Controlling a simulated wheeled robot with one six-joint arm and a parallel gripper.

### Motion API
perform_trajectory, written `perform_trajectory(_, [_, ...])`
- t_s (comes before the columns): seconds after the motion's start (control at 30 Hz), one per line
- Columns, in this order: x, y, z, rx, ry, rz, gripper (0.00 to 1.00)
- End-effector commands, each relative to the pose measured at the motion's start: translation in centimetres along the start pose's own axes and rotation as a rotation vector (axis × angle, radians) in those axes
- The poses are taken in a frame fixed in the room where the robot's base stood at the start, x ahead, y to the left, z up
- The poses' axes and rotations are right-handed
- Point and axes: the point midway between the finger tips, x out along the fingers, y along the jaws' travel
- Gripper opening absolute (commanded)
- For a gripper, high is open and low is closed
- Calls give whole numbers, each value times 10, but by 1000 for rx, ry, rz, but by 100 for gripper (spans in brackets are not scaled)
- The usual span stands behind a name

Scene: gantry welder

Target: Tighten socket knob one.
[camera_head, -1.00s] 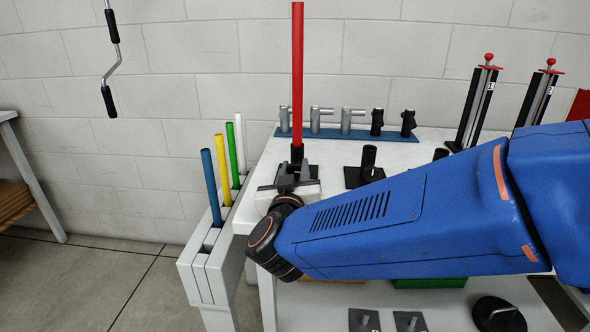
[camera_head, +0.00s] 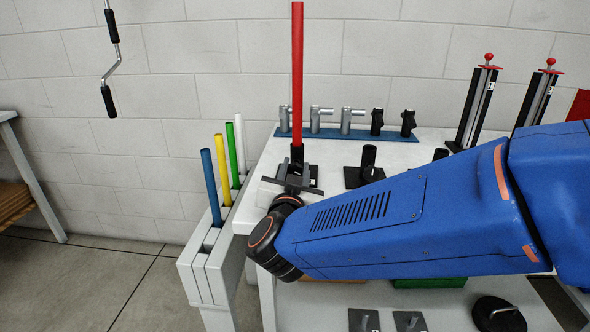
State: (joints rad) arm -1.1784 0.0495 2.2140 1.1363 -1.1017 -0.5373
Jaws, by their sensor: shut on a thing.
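A red rod (camera_head: 297,75) stands upright in a black socket (camera_head: 297,153) near the left end of the white table. My gripper (camera_head: 293,178) is at the foot of this socket, in front of it, with its dark jaws around the low part. It is shut on what I take to be the socket's knob, which the jaws and my wrist hide. Another black socket (camera_head: 369,157) on a dark plate stands to the right, with no rod in it. A further black socket top (camera_head: 440,154) shows partly above my arm.
Blue (camera_head: 211,185), yellow (camera_head: 223,170), green (camera_head: 232,152) and white (camera_head: 240,140) rods stand in a rack (camera_head: 205,262) left of the table (camera_head: 270,160). Several grey and black fittings stand on a blue strip (camera_head: 350,133) behind. My arm covers the table's middle.

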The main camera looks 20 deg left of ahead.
Motion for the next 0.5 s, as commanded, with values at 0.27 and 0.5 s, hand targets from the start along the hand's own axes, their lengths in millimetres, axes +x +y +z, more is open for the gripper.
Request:
perform_trajectory(0.27, [0, 0, 0, 100, -1, 0, 6])
perform_trajectory(0.5, [0, 0, 0, 120, -1, 0, 6])
